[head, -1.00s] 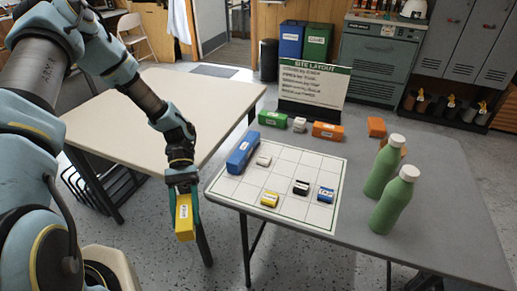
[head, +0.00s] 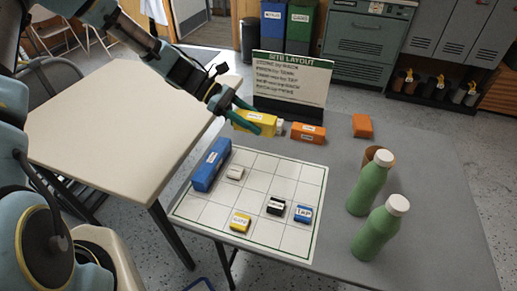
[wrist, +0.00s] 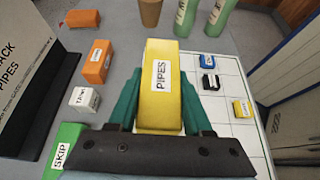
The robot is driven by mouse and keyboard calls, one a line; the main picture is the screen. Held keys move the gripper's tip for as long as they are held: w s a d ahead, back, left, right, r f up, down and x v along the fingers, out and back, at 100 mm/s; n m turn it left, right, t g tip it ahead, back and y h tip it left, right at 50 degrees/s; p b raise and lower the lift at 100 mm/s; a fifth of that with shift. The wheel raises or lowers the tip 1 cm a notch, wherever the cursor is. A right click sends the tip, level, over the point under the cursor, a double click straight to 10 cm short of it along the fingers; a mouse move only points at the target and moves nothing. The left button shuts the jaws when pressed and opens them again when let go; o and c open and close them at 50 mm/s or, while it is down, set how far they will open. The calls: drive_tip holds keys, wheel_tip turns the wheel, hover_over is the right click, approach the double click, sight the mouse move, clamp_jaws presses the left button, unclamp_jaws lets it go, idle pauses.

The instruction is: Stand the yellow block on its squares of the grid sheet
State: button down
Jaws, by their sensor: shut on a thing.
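My gripper (head: 236,106) is shut on the long yellow block (head: 262,122), labelled PIPES. In the wrist view the block (wrist: 160,83) lies between the green fingers (wrist: 160,112). It is held above the grey table, near its far side in the head view, in front of the sign. The grid sheet (head: 256,184) lies on the table, nearer the front. A long blue block (head: 211,165) lies on its left side.
The SITE LAYOUT sign (head: 292,80) stands behind. Orange blocks (head: 308,133) (head: 362,125) lie at the back. A green SKIP block (wrist: 62,148) and white TANK block (wrist: 84,98) show in the wrist view. Two green bottles (head: 368,186) (head: 381,229) and a brown cup (head: 386,156) stand right.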

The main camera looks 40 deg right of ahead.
wheel_tip(320, 180, down, 9)
drive_tip(key=shift+d+r+p, duration=0.1)
drive_tip(key=shift+r+p, duration=0.1)
drive_tip(key=shift+p, duration=0.95)
drive_tip(key=shift+f, duration=0.45)
drive_tip(key=shift+f, duration=0.1)
drive_tip(key=shift+f+b, duration=0.4)
drive_tip(key=shift+f, duration=0.1)
drive_tip(key=shift+c, duration=1.6)
unclamp_jaws()
drive_tip(key=shift+r, duration=0.1)
